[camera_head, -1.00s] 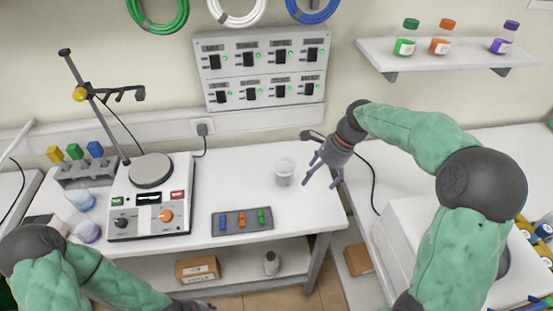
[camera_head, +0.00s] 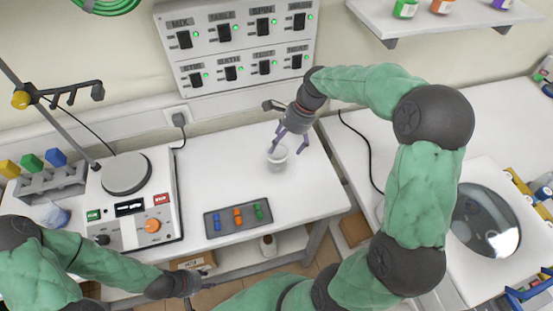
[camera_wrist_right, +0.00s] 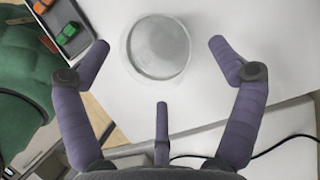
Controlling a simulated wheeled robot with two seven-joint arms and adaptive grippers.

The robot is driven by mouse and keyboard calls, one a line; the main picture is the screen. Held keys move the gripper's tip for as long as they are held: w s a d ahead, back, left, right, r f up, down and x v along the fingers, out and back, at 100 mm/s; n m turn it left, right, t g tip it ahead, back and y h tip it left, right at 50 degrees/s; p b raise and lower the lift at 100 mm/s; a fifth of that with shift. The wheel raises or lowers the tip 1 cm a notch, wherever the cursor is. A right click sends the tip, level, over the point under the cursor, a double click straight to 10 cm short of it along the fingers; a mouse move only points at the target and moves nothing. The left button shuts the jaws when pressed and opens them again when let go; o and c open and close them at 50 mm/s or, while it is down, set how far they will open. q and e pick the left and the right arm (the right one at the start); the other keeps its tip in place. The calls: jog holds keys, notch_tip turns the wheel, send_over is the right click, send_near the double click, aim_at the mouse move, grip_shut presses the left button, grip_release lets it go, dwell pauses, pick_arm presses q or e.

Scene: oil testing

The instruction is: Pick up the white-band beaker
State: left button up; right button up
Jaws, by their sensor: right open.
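The white-band beaker (camera_head: 278,154) is a small pale cup standing upright on the white table, right of the hot plate. In the right wrist view the beaker (camera_wrist_right: 158,47) shows from above, just beyond and between the spread fingers. My right gripper (camera_head: 290,148) is open and hangs right at the beaker, partly in front of it. In the wrist view its purple fingers (camera_wrist_right: 160,75) do not close on anything. My left gripper (camera_head: 195,284) is low, by the table's front, away from the beaker; its fingers are too unclear to read.
A dark tray with coloured pieces (camera_head: 238,218) lies in front left of the beaker. The hot plate (camera_head: 130,205) with its stand is further left. A wall switch panel (camera_head: 236,45) is behind. A black cable (camera_head: 362,150) runs right of the table.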

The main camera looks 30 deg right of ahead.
aim_at(277, 153)
jog(key=b+x, duration=0.2)
jog(key=x, duration=0.3)
jog(key=shift+w+a+f, duration=0.1)
jog(key=c, duration=1.1)
